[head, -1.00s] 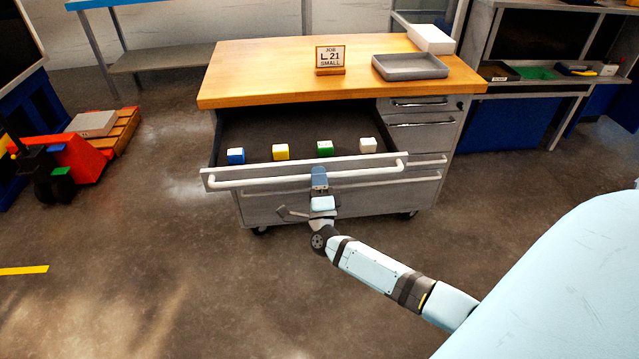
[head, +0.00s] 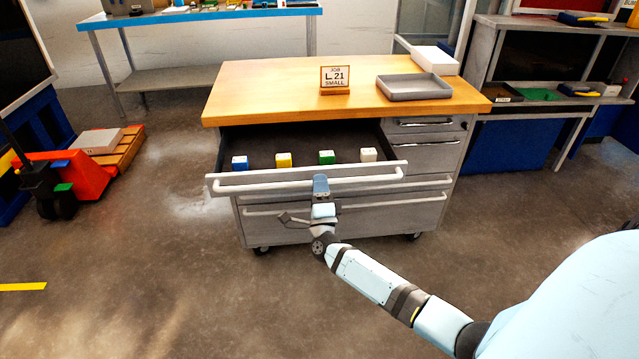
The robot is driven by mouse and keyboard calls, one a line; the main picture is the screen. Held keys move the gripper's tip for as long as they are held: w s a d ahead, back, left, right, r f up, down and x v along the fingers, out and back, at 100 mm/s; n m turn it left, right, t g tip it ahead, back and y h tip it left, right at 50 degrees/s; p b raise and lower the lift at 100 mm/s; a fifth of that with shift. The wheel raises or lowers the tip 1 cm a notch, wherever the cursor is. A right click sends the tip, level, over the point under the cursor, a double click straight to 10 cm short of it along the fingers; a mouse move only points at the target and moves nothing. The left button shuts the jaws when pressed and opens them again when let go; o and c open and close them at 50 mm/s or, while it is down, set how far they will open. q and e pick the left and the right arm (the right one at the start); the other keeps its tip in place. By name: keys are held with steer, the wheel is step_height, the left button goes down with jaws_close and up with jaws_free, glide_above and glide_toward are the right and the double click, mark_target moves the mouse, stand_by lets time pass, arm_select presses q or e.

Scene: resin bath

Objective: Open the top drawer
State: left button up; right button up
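The top wide drawer (head: 222,188) of the wheeled grey cabinet is pulled out, with its dark interior showing. A blue-marked (head: 240,163), a yellow-marked (head: 283,160), a green-marked (head: 326,157) and a white block (head: 368,155) stand in a row inside, behind the front panel. A long white bar handle (head: 262,186) runs along the drawer front. My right gripper (head: 321,185) is at the middle of this handle and appears shut around it; its fingertips are partly hidden. My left gripper is not in view.
The wooden worktop (head: 260,90) carries a job sign (head: 335,79), a grey tray (head: 414,88) and a white box (head: 434,60). Another closed wide drawer lies below, narrow drawers to the right. A red pallet truck (head: 85,175) stands at left. The floor in front is clear.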

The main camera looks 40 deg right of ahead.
steer(key=v, duration=1.3)
steer(key=shift+p, duration=0.3)
steer(key=shift+s+a+f, duration=0.1)
